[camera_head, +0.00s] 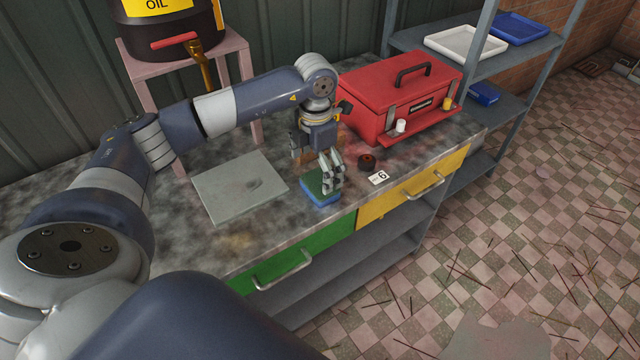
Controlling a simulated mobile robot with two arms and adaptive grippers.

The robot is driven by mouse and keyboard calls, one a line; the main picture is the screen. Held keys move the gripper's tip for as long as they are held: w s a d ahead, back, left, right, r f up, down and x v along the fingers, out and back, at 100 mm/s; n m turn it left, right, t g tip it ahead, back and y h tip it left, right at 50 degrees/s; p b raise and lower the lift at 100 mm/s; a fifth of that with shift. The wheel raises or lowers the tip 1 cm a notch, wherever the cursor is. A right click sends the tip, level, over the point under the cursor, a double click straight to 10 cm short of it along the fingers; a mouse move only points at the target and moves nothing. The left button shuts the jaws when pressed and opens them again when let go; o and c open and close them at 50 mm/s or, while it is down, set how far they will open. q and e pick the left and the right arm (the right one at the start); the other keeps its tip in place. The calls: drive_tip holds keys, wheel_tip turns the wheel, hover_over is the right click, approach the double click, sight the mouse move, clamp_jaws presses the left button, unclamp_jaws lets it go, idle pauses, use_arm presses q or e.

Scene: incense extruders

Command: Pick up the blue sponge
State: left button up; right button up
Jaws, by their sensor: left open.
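The blue sponge (323,201) lies on the worktop near its front edge, above the seam of the green and yellow drawers. Its top face is dark green and its side is blue. My left gripper (331,187) points down at the sponge, with its fingers over the sponge's right part. The fingers are open and hide some of the sponge's top. I cannot tell whether the fingertips touch it. My right gripper is not in view.
A flat grey plate (240,188) lies left of the sponge. A small dark round object (367,162), a white number card (378,178) and a red toolbox (400,98) are on the right. An oil barrel (165,30) stands behind. A shelf (480,65) with trays is at right.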

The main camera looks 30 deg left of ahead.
sight(320, 183)
use_arm(q)
drive_tip(key=shift+w+f, duration=0.15)
drive_tip(key=shift+f, duration=0.25)
drive_tip(key=f, duration=0.1)
drive_tip(key=f+p, duration=0.2)
drive_tip(key=shift+w+d+f, duration=0.2)
drive_tip(key=shift+w+f, duration=0.05)
drive_tip(key=shift+f, duration=0.6)
drive_tip(key=c, duration=0.7)
drive_tip(key=shift+c, duration=0.3)
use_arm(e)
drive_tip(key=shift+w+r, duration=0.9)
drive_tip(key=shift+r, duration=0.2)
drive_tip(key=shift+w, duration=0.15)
use_arm(q)
drive_tip(key=shift+r, duration=0.2)
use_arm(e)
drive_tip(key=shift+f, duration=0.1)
